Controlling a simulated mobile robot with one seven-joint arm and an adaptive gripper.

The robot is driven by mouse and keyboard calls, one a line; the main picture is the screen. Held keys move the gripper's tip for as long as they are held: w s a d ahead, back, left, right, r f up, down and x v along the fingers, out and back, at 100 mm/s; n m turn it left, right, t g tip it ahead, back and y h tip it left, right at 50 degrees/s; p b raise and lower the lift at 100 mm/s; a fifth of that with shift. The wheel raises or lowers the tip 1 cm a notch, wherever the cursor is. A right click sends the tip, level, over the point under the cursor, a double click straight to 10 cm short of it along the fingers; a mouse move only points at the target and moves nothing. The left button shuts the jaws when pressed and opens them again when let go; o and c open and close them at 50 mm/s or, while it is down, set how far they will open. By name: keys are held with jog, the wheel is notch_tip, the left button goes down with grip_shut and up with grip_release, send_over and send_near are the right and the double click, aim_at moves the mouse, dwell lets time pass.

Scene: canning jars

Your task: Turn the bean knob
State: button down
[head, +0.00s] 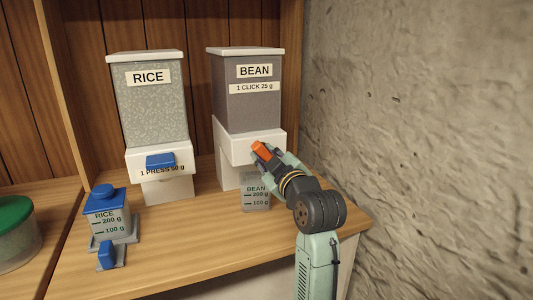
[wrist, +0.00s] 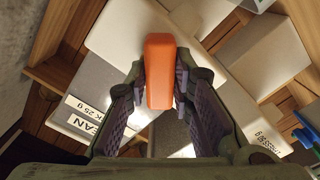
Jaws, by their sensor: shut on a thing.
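The bean dispenser (head: 245,95) stands at the right of the wooden shelf, with a "BEAN" label and a "1 CLICK 25 g" label. Its orange knob (head: 260,149) is on the front of the white base. My gripper (head: 268,156) is shut on the knob; in the wrist view the orange knob (wrist: 159,72) sits between the two fingers, its long side running up the picture. A grey measuring cup (head: 256,196) marked "BEAN" stands below the knob, partly hidden by my gripper.
The rice dispenser (head: 151,110) with a blue press button (head: 160,161) stands to the left. A blue-lidded rice cup (head: 106,212) stands front left. A green-lidded container (head: 15,232) is at the far left. A rough wall (head: 430,130) rises close on the right.

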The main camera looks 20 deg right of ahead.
jog(key=m+p, duration=0.3)
jog(key=m, duration=0.3)
jog(key=shift+r+m, duration=0.1)
jog(key=shift+m, duration=0.2)
jog(key=m+p, duration=0.2)
jog(key=m, duration=0.1)
jog(key=shift+m, duration=0.3)
jog(key=m+p, duration=0.2)
jog(key=m, duration=0.1)
jog(key=shift+m, duration=0.3)
jog(key=m+p, duration=0.4)
jog(key=m, duration=0.8)
jog(key=shift+p, duration=0.3)
jog(key=c, duration=1.4)
grip_release()
